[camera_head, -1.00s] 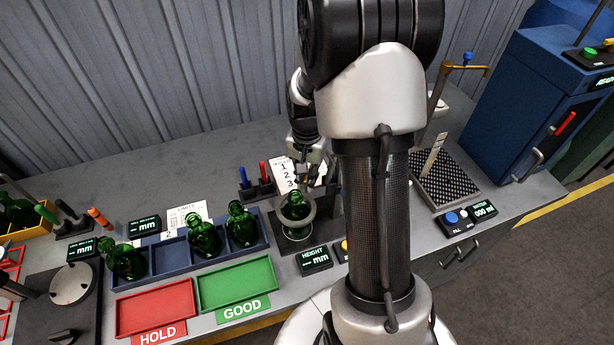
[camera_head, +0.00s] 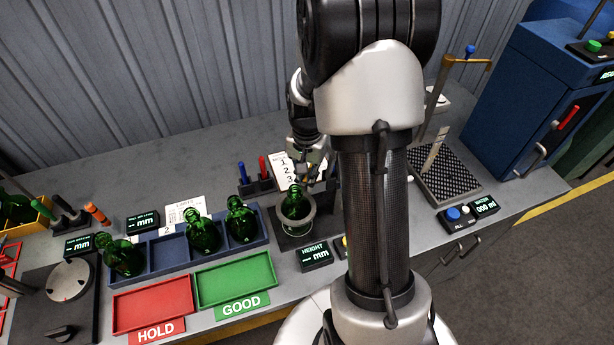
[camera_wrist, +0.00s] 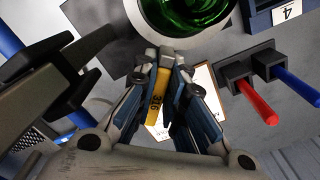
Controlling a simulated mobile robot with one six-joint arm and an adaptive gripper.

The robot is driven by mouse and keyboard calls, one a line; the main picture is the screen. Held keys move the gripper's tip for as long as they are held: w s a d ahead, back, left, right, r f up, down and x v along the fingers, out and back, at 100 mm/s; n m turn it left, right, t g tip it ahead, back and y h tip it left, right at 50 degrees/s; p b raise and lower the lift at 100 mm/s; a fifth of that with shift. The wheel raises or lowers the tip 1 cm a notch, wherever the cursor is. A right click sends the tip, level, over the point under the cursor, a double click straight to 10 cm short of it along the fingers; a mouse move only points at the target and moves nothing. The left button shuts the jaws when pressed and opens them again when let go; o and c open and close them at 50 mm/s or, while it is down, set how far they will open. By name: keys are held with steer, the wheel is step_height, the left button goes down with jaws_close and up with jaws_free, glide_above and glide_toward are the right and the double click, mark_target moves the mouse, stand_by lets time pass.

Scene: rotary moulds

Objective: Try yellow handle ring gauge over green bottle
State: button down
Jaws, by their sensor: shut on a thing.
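A green bottle (camera_head: 294,206) stands on a dark plate behind the height readout. A grey gauge ring (camera_head: 297,225) shows around its body, with the neck rising above; whether they touch is unclear. In the wrist view the green bottle (camera_wrist: 185,12) shows inside the grey ring (camera_wrist: 143,30) at the top. The gauge's yellow handle (camera_wrist: 159,88), marked with dark figures, is between my fingertips. My gripper (camera_wrist: 163,75) is shut on this handle. In the head view my gripper (camera_head: 314,170) is behind the bottle and partly hidden by my arm.
A blue tray (camera_head: 165,257) holds several green bottles. Red HOLD (camera_head: 155,304) and green GOOD (camera_head: 237,279) trays lie in front. Blue and red pens stand in a holder (camera_head: 257,187) left of my gripper. The height readout (camera_head: 315,256) sits close in front.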

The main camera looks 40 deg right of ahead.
steer(key=shift+f+b, duration=1.85)
steer(key=shift+f, duration=0.85)
stand_by(0.6)
steer(key=shift+r, duration=0.15)
stand_by(1.5)
steer(key=shift+r+p, duration=2.2)
steer(key=shift+r, duration=0.55)
steer(key=shift+r, duration=0.15)
steer(key=shift+r+p, duration=2.2)
steer(key=shift+r, duration=0.55)
